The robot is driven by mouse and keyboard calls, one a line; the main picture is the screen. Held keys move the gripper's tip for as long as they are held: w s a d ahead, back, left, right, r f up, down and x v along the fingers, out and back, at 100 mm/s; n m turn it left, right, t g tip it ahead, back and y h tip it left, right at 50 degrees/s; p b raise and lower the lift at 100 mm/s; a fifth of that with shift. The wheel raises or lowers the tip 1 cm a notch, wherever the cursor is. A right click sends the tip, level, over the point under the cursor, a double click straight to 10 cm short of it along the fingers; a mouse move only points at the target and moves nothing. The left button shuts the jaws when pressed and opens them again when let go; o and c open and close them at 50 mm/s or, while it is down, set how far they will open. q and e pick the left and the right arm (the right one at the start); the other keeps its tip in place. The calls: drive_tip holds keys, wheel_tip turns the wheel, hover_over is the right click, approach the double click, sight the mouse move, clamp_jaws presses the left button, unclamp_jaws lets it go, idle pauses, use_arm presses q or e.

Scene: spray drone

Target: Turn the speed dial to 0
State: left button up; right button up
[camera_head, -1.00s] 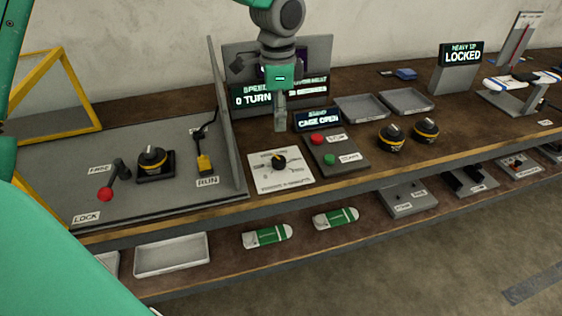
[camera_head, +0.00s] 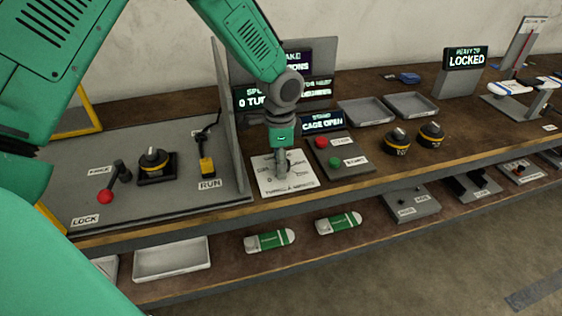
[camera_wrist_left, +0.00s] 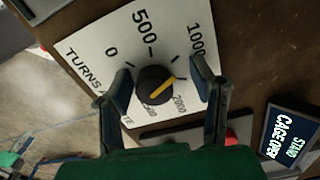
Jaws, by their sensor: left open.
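The speed dial (camera_wrist_left: 157,86) is a dark round knob with a yellow pointer line on a white panel (camera_head: 300,186). In the left wrist view the panel shows 0, 500, 1000 and 2000 around the dial, and the line slants up toward the right, between the 1000 and 2000 labels. My left gripper (camera_head: 281,180) is open and points down over the panel, hiding the dial in the head view. In the left wrist view its fingers (camera_wrist_left: 163,85) stand on either side of the dial; I cannot tell whether they touch it. My right gripper is not in view.
A box with a red button (camera_head: 321,142) and a green button (camera_head: 335,161) stands just right of the panel. A grey upright divider (camera_head: 229,130) stands to its left. A screen reading CAGE OPEN (camera_head: 321,123) is behind, and a partly hidden screen (camera_head: 252,98) shows 0 TURN.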

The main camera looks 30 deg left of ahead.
use_arm(q)
drive_tip(key=shift+d+r, duration=0.15)
drive_tip(key=shift+d, duration=0.35)
drive_tip(key=c, duration=0.9)
drive_tip(key=shift+d, duration=0.25)
drive_tip(key=shift+c, duration=1.2)
drive_tip(key=shift+a, duration=0.1)
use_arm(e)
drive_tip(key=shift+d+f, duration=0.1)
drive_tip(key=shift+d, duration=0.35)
use_arm(q)
drive_tip(key=shift+a, duration=0.2)
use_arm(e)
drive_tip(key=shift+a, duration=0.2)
use_arm(q)
drive_tip(key=shift+r, duration=0.1)
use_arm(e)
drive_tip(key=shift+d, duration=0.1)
